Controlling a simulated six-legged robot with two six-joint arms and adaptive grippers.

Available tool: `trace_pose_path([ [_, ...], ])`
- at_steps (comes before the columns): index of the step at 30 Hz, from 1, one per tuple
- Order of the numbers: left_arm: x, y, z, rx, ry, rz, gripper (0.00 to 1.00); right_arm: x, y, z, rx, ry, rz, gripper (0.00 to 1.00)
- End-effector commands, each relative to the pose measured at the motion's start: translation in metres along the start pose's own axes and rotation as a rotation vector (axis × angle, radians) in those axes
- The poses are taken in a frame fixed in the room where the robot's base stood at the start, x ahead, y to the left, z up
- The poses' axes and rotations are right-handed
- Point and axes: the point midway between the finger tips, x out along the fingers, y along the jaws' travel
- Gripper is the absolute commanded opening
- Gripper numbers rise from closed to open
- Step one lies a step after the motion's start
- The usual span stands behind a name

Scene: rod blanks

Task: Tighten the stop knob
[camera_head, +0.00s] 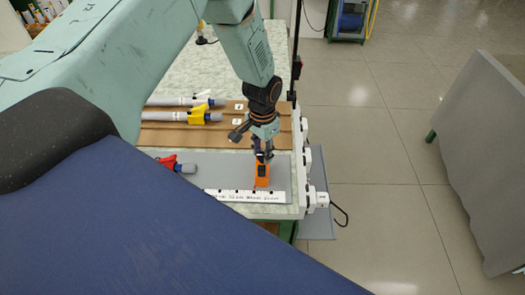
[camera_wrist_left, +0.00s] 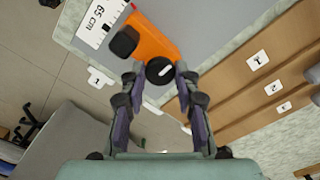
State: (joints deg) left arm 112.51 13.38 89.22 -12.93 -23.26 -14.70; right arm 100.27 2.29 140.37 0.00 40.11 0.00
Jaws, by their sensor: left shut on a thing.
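The orange stop (camera_head: 262,180) stands at the right end of the grey measuring strip on the bench. It also shows in the left wrist view (camera_wrist_left: 151,40), with a black block on its side. The round black stop knob (camera_wrist_left: 159,70) has a white line on its face and sits between the fingers of my left gripper (camera_wrist_left: 159,76). My right gripper is in neither view.
A white scale (camera_head: 240,195) runs along the strip's front edge. Rods with a white and yellow clamp (camera_head: 195,116) lie in a brown rack (camera_head: 270,135) behind. A rod end with a red clip (camera_head: 170,163) lies left of the stop. Open floor lies right of the bench.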

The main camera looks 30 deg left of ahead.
Motion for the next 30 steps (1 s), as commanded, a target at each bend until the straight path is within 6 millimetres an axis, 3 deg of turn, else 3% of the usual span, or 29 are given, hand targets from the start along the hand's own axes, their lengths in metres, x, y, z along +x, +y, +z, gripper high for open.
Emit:
trace_pose_path([
  [11,0.0001,0.0004,0.0010,0.005,-0.003,0.001,0.00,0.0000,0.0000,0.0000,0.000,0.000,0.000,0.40],
  [12,0.0001,0.0004,0.0010,0.004,-0.003,0.001,0.34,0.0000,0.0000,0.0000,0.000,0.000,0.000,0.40],
  [19,0.0001,0.0002,0.0005,0.003,-0.001,0.000,0.54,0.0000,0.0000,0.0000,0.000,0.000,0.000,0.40],
  [30,-0.0045,0.0000,-0.0003,0.002,0.001,0.000,0.54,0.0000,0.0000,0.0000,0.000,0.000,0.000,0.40],
])
